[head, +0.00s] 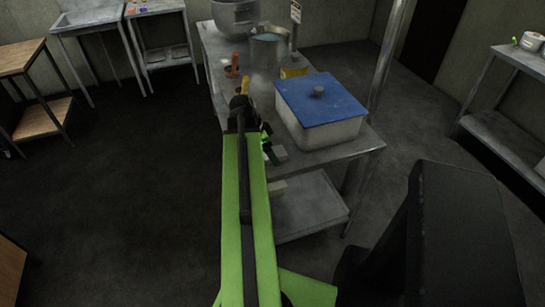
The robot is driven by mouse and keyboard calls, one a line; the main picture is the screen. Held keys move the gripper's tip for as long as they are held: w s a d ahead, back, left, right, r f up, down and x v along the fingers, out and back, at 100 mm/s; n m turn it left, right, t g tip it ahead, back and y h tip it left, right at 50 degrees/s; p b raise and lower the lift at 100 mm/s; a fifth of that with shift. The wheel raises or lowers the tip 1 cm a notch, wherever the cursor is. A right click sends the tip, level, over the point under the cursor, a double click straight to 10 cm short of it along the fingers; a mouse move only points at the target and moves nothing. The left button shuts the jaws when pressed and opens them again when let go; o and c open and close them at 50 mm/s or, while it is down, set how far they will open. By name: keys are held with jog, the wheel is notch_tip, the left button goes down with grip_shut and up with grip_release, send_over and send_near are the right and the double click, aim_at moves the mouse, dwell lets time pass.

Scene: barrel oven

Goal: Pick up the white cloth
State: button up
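I cannot make out a white cloth for certain. Small pale grey-white pieces (279,154) show just right of my arm, by the near edge of the metal table (345,148). I cannot tell whether they are cloth or something else. My green arm reaches forward over the left side of this table. The dark end of my arm, with my gripper (242,103), is near the table's left edge, left of the blue-lidded box (319,103). The fingers are too small and dark to read, and the arm hides what lies under it.
A steel pot (234,17), a smaller pot (270,48), an orange item (232,66) and a yellow item (293,72) stand farther back on the table. The table has a lower shelf (312,205). The floor at left is clear.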

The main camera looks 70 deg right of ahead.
jog(key=c, duration=1.4)
jog(key=shift+r, duration=0.1)
